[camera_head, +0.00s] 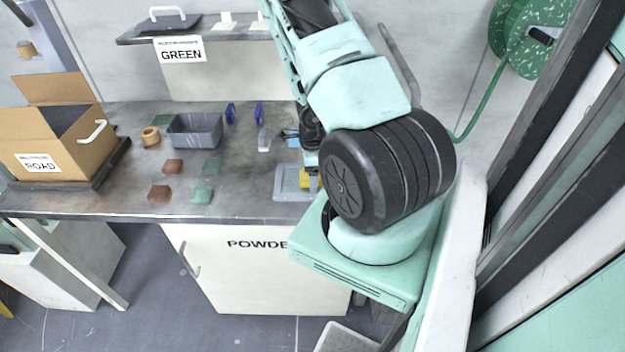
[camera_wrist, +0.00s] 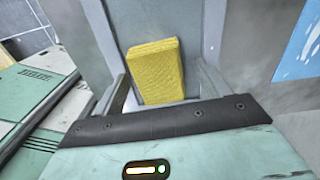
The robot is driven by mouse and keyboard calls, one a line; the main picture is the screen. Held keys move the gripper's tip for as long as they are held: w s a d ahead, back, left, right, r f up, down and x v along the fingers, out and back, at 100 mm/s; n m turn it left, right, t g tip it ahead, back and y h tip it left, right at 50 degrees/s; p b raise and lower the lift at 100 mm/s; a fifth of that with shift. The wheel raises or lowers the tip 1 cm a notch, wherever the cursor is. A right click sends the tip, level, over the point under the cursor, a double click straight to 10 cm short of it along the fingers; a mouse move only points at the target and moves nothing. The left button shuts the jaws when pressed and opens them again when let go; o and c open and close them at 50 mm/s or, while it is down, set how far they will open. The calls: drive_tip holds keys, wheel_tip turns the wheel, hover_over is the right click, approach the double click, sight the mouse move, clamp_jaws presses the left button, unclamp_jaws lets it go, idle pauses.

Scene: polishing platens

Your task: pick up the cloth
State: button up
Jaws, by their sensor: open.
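The cloth appears to be a yellow, block-shaped, fine-textured piece (camera_wrist: 157,72), seen in the wrist view in a shallow grey tray (camera_wrist: 195,32). In the head view a small part of the yellow piece (camera_head: 304,180) shows in the grey tray (camera_head: 285,192) at the bench's right end; my arm hides the rest. My gripper (camera_wrist: 166,84) is open in the wrist view, with one finger on each side of the yellow piece's lower end. I see gaps beside both fingers, and I cannot tell how far above it they are.
A blue, white-flecked flat piece (camera_wrist: 298,45) lies right of the tray. On the bench (camera_head: 120,205) are a grey bin (camera_head: 195,130), red and green blocks (camera_head: 202,193), a tape roll (camera_head: 150,136) and a cardboard box (camera_head: 60,145). A shelf labelled GREEN (camera_head: 180,50) stands behind.

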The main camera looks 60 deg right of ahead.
drive_tip(key=c, duration=1.1)
wheel_tip(320, 180, up, 10)
drive_tip(key=p, duration=0.4)
